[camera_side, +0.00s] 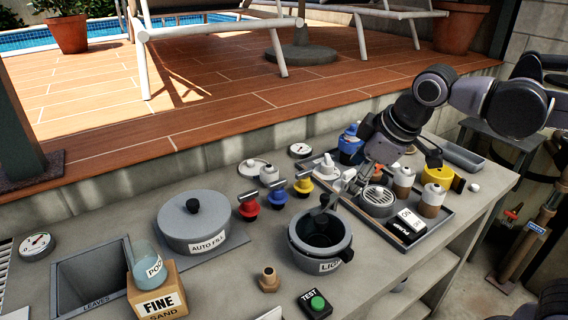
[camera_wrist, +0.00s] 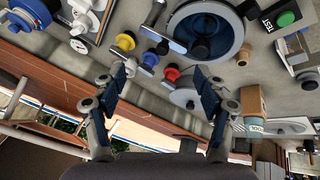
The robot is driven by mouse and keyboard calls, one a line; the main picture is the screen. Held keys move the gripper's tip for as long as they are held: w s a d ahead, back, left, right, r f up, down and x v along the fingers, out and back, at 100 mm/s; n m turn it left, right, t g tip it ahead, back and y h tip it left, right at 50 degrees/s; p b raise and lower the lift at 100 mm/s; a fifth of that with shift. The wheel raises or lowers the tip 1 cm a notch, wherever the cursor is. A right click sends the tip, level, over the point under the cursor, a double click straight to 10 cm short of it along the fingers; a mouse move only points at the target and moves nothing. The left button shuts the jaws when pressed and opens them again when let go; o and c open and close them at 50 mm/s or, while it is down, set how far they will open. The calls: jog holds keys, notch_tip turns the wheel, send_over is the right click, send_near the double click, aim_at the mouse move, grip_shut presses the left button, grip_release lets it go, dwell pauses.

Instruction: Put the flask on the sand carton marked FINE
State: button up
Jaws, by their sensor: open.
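The flask (camera_side: 146,262) is a clear bluish vessel with a white label, partly readable as "POO". It appears to stand on top of the brown sand carton (camera_side: 157,304) marked FINE, at the lower left of the side view. In the wrist view the carton (camera_wrist: 251,101) is at the right, with the flask's label (camera_wrist: 255,128) against it. My gripper (camera_side: 398,158) is far to the right of them, above the tray area. In the wrist view its fingers (camera_wrist: 161,80) are spread apart with nothing between them.
A lidded AUTO FILL pot (camera_side: 194,222) and an open grey pot (camera_side: 320,246) stand between carton and gripper. Small coloured valves (camera_side: 277,193) stand behind them. A tray (camera_side: 447,216) of jars lies under my gripper. A sunken LEAVES basin (camera_side: 92,284) adjoins the carton.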

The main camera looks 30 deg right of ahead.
jog(key=s+d+f+m+t, duration=0.1)
jog(key=s+d+f+m, duration=0.6)
jog(key=f, duration=0.1)
jog(key=shift+s+f, duration=0.25)
jog(key=shift+s, duration=0.05)
